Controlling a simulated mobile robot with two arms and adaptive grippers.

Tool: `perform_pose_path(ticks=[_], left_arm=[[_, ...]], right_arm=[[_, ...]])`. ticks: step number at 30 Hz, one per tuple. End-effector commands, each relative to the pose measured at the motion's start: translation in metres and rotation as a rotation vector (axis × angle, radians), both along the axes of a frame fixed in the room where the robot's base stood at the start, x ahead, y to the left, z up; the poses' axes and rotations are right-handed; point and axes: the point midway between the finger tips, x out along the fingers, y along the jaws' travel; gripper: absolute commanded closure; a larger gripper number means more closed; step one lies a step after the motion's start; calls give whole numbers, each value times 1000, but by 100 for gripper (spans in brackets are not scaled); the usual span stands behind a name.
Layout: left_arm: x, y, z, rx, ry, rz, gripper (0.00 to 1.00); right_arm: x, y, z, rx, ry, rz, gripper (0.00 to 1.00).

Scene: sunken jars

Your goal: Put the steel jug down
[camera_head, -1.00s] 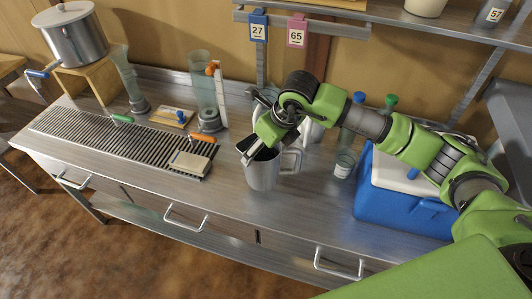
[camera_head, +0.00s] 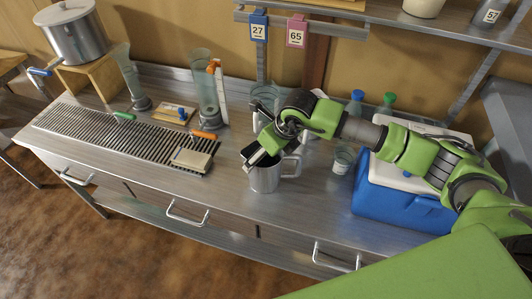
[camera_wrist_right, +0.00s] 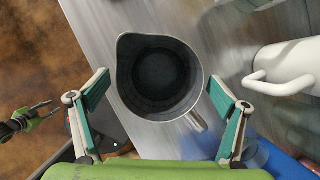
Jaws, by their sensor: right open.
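The steel jug (camera_head: 265,178) stands upright on the metal bench near its front edge, its handle to the right. In the right wrist view the jug (camera_wrist_right: 158,118) is seen from above, its dark inside empty as far as I can see. My right gripper (camera_head: 257,157) is at the jug's rim. In its wrist view the right gripper (camera_wrist_right: 160,85) is open, with one teal-padded finger on each side of the jug and visible gaps. A small dark and green gripper, seemingly my left (camera_wrist_right: 38,113), shows at that view's left edge; its jaws are unclear.
A white pitcher (camera_wrist_right: 290,65) is close by on the right in the wrist view. A blue cooler (camera_head: 400,205) stands right of the jug, with a small glass (camera_head: 343,160) between. A slatted drain grate (camera_head: 110,137) lies left. Bench between grate and jug is clear.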

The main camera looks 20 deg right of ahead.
Motion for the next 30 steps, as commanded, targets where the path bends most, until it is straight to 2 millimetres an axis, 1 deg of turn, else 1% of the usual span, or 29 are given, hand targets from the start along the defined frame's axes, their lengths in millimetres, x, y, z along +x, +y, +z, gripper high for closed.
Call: perform_pose_path(ticks=[4,8,16,21,25,30], left_arm=[[0,0,-2,0,-1,0,67],[1,0,-10,0,-1,0,67],[1,-1,-31,0,-2,0,67],[2,-1,-38,-1,-3,0,67],[2,-1,-40,-1,-3,0,67],[2,-1,-40,-1,-4,0,67]], right_arm=[[-1,-1,4,0,-2,0,9],[-6,-5,18,-1,-4,0,9],[-26,-15,72,0,-7,1,9],[-35,-20,98,0,-4,-1,9],[-39,-21,108,0,-1,0,9],[-41,-22,112,0,0,0,9]])
